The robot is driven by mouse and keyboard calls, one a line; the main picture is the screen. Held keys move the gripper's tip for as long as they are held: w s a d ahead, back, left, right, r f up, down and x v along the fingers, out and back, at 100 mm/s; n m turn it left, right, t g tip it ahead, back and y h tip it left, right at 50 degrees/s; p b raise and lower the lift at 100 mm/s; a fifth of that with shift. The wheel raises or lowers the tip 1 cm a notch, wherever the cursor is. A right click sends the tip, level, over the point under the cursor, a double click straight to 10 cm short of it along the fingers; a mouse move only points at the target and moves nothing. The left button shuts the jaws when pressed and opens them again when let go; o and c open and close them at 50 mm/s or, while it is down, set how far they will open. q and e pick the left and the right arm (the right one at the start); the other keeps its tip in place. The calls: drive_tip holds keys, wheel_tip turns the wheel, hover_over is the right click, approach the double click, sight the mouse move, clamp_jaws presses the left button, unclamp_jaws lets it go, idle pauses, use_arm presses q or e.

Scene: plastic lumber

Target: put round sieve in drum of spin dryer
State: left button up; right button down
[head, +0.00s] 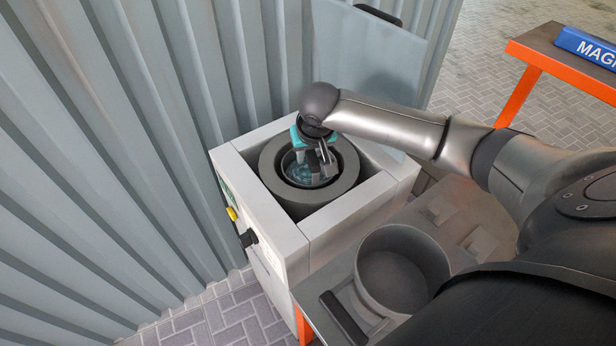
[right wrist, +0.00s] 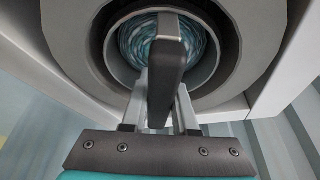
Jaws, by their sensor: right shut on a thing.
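The spin dryer (head: 262,222) is a light grey box with its top open. Its round dark grey drum (head: 276,190) faces up and also shows in the right wrist view (right wrist: 232,40). The round sieve (head: 300,181) sits within the drum's opening, with teal flakes inside it. In the right wrist view the sieve (right wrist: 207,78) shows a grey rim around the flakes. My right gripper (head: 322,172) reaches down from above and is shut on the sieve's near rim. Its fingers (right wrist: 168,60) hide part of the rim. Whether the sieve rests on the drum's bottom is hidden. My left gripper is not in view.
The dryer's raised lid (head: 368,45) stands behind it. A corrugated wall (head: 110,130) is close on the left. An empty grey round holder (head: 400,275) stands on a bench at the front right. An orange-legged table (head: 530,80) is at the back right.

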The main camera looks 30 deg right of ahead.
sight(313, 157)
wheel_tip(313, 157, down, 6)
drive_tip(key=shift+r+b, duration=0.1)
drive_tip(key=shift+b, duration=0.75)
drive_tip(key=shift+w, duration=0.1)
drive_tip(key=shift+f, duration=0.2)
drive_tip(key=c, duration=0.7)
unclamp_jaws()
drive_tip(key=shift+r, duration=0.15)
drive_tip(key=p+v, duration=0.4)
drive_tip(key=v, duration=0.8)
